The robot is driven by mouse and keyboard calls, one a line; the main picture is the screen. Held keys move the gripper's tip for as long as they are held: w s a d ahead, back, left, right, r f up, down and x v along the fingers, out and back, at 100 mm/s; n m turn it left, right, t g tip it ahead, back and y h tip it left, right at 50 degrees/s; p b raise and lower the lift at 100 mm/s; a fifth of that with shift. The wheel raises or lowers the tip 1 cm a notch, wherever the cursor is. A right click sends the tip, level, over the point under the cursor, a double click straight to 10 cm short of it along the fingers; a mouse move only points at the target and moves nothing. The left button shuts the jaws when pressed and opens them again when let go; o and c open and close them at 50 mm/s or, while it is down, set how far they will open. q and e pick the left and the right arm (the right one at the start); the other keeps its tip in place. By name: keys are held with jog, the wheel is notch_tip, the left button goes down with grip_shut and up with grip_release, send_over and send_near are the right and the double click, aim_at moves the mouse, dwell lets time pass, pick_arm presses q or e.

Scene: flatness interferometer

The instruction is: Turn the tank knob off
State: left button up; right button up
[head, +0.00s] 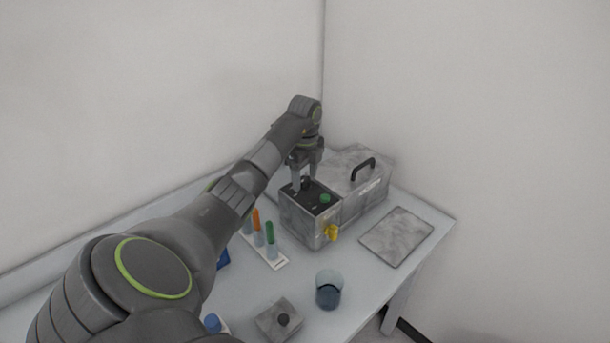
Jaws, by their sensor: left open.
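The tank (350,199) is a grey marbled box with a black handle on its lid, at the back right of the table. Its front section has a dark top panel with a black knob (306,183) and a green knob or button (325,198). A yellow tap (331,232) sticks out of the front. My left gripper (302,182) points down over the panel, with its open fingers at the black knob. I cannot tell whether the fingers touch it. My right gripper is not in view.
A white rack (272,262) with orange- and green-capped tubes stands left of the tank. A glass beaker (329,290) and a small grey block with a black knob (279,320) are in front. A flat grey plate (397,237) lies right. Walls stand behind the table.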

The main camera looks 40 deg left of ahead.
pick_arm(q)
jog(key=shift+f, duration=0.1)
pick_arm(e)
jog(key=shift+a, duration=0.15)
pick_arm(q)
jog(key=shift+c, duration=0.9)
jog(key=c, duration=0.8)
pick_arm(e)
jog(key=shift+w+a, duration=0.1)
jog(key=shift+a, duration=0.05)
